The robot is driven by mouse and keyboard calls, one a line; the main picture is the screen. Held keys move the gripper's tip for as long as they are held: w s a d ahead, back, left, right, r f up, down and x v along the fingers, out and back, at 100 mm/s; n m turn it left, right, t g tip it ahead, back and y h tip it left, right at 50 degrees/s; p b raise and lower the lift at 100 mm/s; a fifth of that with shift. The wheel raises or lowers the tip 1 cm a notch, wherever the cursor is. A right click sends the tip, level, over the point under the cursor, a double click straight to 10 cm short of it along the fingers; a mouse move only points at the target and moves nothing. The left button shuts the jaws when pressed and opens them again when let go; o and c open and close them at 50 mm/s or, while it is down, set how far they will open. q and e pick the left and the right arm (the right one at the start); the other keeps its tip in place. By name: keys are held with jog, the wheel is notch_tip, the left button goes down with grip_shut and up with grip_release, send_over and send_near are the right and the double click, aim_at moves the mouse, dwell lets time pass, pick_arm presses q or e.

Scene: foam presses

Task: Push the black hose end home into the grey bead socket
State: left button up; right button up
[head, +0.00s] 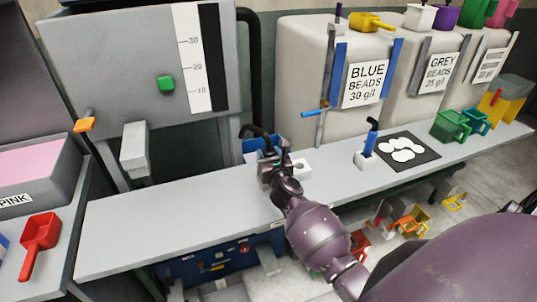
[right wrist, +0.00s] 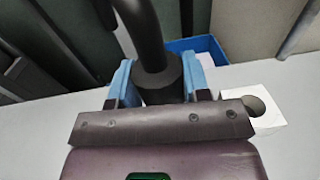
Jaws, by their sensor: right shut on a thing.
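My right gripper (head: 270,158) is above the light grey bench near its back edge, with its arm coming in from the lower right. In the right wrist view its blue-padded fingers (right wrist: 160,82) are shut on both sides of the black hose end (right wrist: 158,65). The hose (head: 258,131) rises from the fingers and bends away to the left in the head view. The tip of the hose end is hidden by the gripper. The tank labelled GREY BEADS (head: 425,75) stands at the back right. I cannot make out its socket. My left gripper is not in view.
A white block with a round hole (head: 300,168) is just right of the gripper; it also shows in the right wrist view (right wrist: 268,108). Farther right are a blue-handled tool (head: 369,140) in a white holder and a black mat (head: 427,150). The bench's left part is clear.

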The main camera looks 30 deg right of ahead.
dwell(0.4)
jog(key=shift+r, duration=0.1)
dwell(0.7)
jog(key=shift+f, duration=0.4)
jog(key=shift+f+b, duration=1.05)
jog(key=shift+f, duration=0.05)
jog(key=shift+f, duration=0.15)
jog(key=shift+f+b, duration=0.35)
jog(key=shift+b, duration=0.05)
jog(key=shift+f, duration=0.1)
